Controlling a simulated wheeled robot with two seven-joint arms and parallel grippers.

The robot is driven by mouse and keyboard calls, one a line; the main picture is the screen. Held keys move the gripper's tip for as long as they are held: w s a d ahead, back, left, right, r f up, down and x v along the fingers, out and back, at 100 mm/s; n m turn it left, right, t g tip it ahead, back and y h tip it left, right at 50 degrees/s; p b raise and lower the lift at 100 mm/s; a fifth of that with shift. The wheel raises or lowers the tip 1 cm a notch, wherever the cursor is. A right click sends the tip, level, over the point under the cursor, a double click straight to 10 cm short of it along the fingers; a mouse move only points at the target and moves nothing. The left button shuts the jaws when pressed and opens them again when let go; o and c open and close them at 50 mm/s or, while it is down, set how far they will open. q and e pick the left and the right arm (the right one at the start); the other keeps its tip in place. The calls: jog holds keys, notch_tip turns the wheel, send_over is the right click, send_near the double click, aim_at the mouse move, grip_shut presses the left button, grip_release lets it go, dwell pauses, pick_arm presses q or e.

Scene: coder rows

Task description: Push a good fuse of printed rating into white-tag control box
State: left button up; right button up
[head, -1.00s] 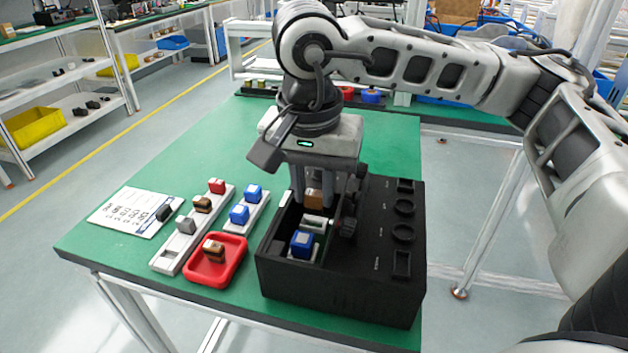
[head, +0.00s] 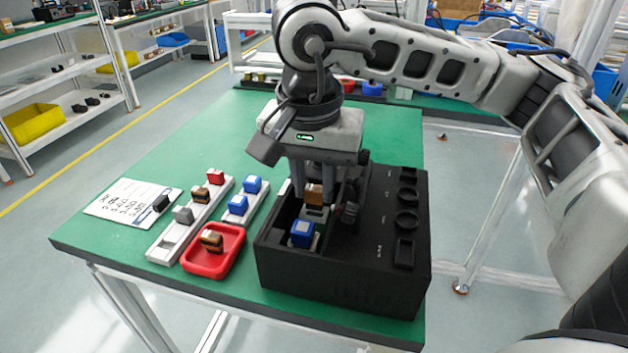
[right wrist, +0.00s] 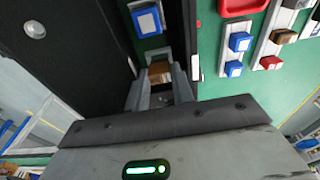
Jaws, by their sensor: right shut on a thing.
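My right gripper (head: 314,190) is shut on a brown fuse (head: 315,195) and points down into the open bay of the black control box (head: 345,270). The fuse is just above a pale socket (head: 315,212); whether they touch is unclear. The right wrist view also shows the brown fuse (right wrist: 160,71) between the fingers. A blue fuse (head: 302,234) sits in the nearer socket of the bay. My left gripper is not in view.
Left of the box, a red tray (head: 190,262) holds a brown fuse (head: 211,240). White racks (head: 170,243) hold red, brown, grey and blue fuses. A printed sheet (head: 118,205) lies with a dark item on it. The green table (head: 230,150) is clear behind.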

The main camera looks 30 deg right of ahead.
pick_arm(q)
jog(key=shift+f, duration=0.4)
pick_arm(e)
jog(key=shift+f, duration=0.15)
dwell(0.4)
jog(key=o, duration=1.1)
jog(key=shift+s, duration=0.1)
jog(key=shift+c, duration=0.2)
jog(key=shift+a, duration=0.1)
pick_arm(q)
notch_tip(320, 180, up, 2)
jog(key=p, duration=0.4)
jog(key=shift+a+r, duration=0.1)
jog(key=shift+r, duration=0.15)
pick_arm(e)
notch_tip(320, 180, up, 16)
jog(key=s+a, duration=0.1)
jog(key=shift+a, duration=0.15)
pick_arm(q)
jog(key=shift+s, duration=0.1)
pick_arm(e)
jog(key=shift+s, duration=0.1)
